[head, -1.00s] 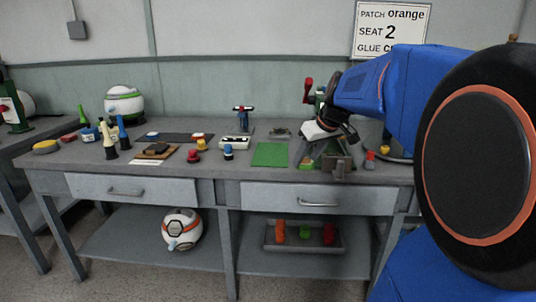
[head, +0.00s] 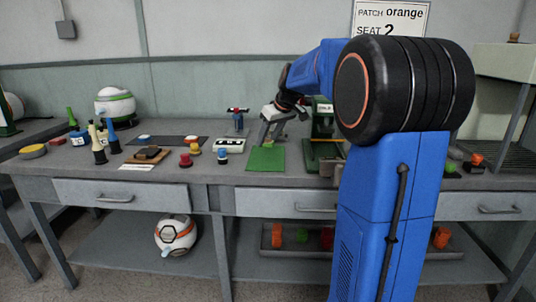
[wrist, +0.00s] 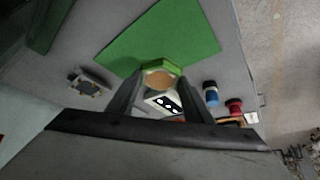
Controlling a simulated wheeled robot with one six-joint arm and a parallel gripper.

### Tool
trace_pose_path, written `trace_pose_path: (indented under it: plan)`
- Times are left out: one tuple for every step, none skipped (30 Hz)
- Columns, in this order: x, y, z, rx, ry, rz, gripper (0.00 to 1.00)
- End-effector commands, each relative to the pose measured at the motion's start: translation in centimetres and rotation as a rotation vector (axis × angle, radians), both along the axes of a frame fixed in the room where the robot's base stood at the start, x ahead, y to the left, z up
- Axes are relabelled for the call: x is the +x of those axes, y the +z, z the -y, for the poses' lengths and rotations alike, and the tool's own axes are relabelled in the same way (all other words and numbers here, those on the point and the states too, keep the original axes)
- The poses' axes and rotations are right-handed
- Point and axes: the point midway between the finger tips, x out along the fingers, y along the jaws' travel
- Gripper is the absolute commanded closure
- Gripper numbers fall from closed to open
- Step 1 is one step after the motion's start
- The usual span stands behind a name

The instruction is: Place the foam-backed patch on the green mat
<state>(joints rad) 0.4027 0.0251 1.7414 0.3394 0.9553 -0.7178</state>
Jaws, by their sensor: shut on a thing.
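The green mat (head: 264,160) lies flat on the bench, near its middle. It fills the upper part of the wrist view (wrist: 175,35). My gripper (head: 267,142) points down over the back part of the mat. In the wrist view my gripper (wrist: 158,92) is shut on the foam-backed patch (wrist: 160,79), a small piece with a tan face and a green rim. In the head view the patch is too small to make out clearly.
A green press (head: 323,130) stands right of the mat. A sign (head: 390,20) on the wall reads patch orange, seat 2.

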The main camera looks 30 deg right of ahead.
Motion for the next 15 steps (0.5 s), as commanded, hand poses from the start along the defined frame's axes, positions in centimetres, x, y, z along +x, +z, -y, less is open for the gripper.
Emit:
trace_pose_path:
  plan:
    - [-0.1, -0.9, 0.0, 0.001, 0.0, -0.002, 0.75]
    - [-0.1, -1.2, 0.0, 0.0, 0.0, -0.001, 0.75]
    - [0.0, -1.6, 0.0, 0.0, 0.0, -0.001, 0.75]
    - [0.0, -1.8, 0.0, 0.001, 0.0, -0.001, 0.75]
    - [-0.1, -2.0, 0.0, 0.001, 0.0, -0.001, 0.75]
    - [0.0, -2.2, 0.0, 0.0, 0.0, -0.001, 0.75]
    - [0.0, -2.3, 0.0, 0.0, 0.0, 0.0, 0.75]
    - [0.0, -2.5, 0.0, 0.0, 0.0, 0.0, 0.75]
    - [0.0, -2.8, 0.0, 0.0, -0.001, 0.0, 0.75]
    - [0.0, -3.0, 0.0, 0.0, -0.001, 0.0, 0.75]
    - [-0.1, -3.4, 0.0, 0.001, 0.0, -0.001, 0.75]
    - [-0.1, -3.9, 0.0, 0.001, -0.001, -0.002, 0.75]
    - [-0.1, -4.3, 0.0, 0.002, -0.001, -0.001, 0.75]
    - [-0.1, -4.7, 0.0, 0.001, 0.0, -0.001, 0.75]
    - [-0.1, -5.2, 0.0, 0.001, 0.0, -0.001, 0.75]
